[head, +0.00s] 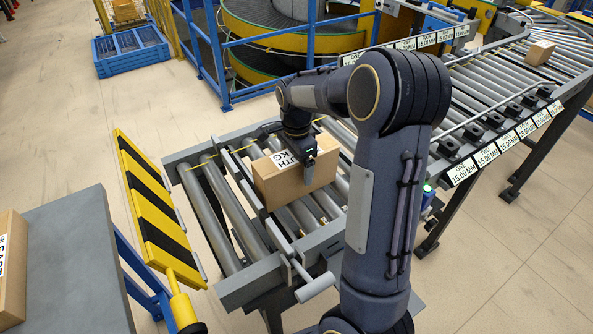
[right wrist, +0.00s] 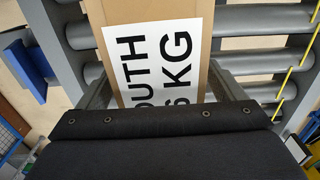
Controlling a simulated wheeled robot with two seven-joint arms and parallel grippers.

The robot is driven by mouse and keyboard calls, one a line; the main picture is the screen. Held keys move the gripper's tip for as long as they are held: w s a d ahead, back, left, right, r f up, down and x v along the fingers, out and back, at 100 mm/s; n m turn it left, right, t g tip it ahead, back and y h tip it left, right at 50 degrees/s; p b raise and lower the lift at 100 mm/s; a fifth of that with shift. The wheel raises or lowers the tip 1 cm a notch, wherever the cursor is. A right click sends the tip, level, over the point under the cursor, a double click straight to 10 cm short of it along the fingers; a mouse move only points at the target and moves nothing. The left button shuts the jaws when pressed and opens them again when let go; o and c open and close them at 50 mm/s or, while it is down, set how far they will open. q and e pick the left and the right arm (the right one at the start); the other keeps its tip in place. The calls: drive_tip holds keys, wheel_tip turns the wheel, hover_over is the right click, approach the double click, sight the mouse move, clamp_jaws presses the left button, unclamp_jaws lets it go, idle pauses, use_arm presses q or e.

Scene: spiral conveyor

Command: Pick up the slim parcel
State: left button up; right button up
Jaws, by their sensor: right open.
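A brown cardboard parcel (head: 274,188) lies on the roller conveyor's end section in the head view. A white label on it reads partly "UTH" and "KG". The parcel also shows in the right wrist view (right wrist: 200,15), with its label large between my fingers. My right gripper (head: 298,162) is open over the parcel from above, one finger on each side of it. In the right wrist view the open right gripper (right wrist: 163,92) straddles its width; I cannot tell whether the fingers touch it. The parcel's right part is partly hidden by my arm. My left gripper is out of view.
Grey rollers (head: 211,205) carry the parcel. A yellow-and-black striped barrier (head: 150,205) stands left of them. A grey table (head: 75,275) at lower left holds another labelled box (head: 12,275). A small box (head: 540,52) sits on the conveyor at upper right. Blue railings stand behind.

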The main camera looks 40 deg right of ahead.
wheel_tip(320, 180, down, 2)
drive_tip(key=shift+f, duration=0.1)
drive_tip(key=c, duration=1.4)
drive_tip(key=shift+c, duration=0.6)
drive_tip(key=shift+r, duration=0.25)
